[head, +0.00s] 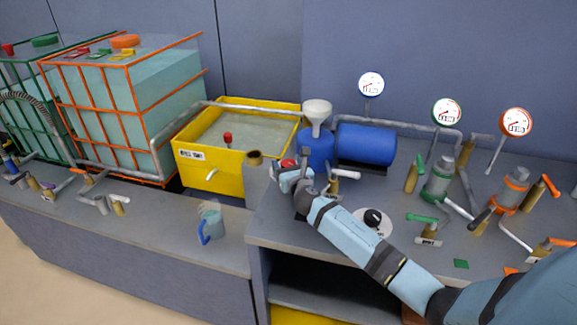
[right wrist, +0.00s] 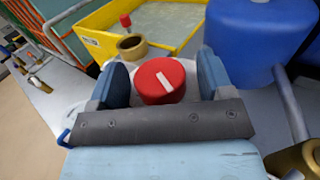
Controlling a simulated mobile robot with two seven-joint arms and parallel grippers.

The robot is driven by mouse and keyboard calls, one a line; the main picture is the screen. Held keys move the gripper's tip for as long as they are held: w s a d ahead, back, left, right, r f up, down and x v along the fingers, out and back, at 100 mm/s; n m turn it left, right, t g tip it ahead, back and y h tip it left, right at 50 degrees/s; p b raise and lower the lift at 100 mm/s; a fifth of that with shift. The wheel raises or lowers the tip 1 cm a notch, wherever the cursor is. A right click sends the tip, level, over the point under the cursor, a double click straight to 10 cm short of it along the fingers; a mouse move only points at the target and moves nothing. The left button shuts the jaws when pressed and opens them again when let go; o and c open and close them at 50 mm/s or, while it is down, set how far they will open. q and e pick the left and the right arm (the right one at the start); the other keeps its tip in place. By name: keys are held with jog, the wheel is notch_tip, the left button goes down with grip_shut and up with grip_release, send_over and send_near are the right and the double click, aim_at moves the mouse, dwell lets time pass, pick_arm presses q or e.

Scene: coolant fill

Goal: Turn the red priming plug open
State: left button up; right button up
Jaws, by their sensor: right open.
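The red priming plug (right wrist: 152,88) is a round red cap with a white bar mark on top, slanted in the right wrist view. In the head view the red plug (head: 288,163) shows partly, beside the blue pump, with my gripper in front of it. My right gripper (right wrist: 163,72) is open, with one blue finger on each side of the plug. In the right wrist view there seems to be a small gap on both sides. In the head view my right gripper (head: 292,176) reaches in from the lower right. My left gripper is not in view.
The blue pump (head: 366,145) and white funnel (head: 317,110) stand just behind the plug. A yellow tank (head: 207,177) and a tan pipe mouth (head: 254,158) lie to the left. A black dial (head: 373,217), valves and gauges are right. A blue-handled jug (head: 211,222) stands on the lower bench.

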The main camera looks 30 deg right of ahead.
jog(key=shift+c, duration=0.5)
jog(key=c, duration=0.7)
jog(key=shift+c, duration=0.7)
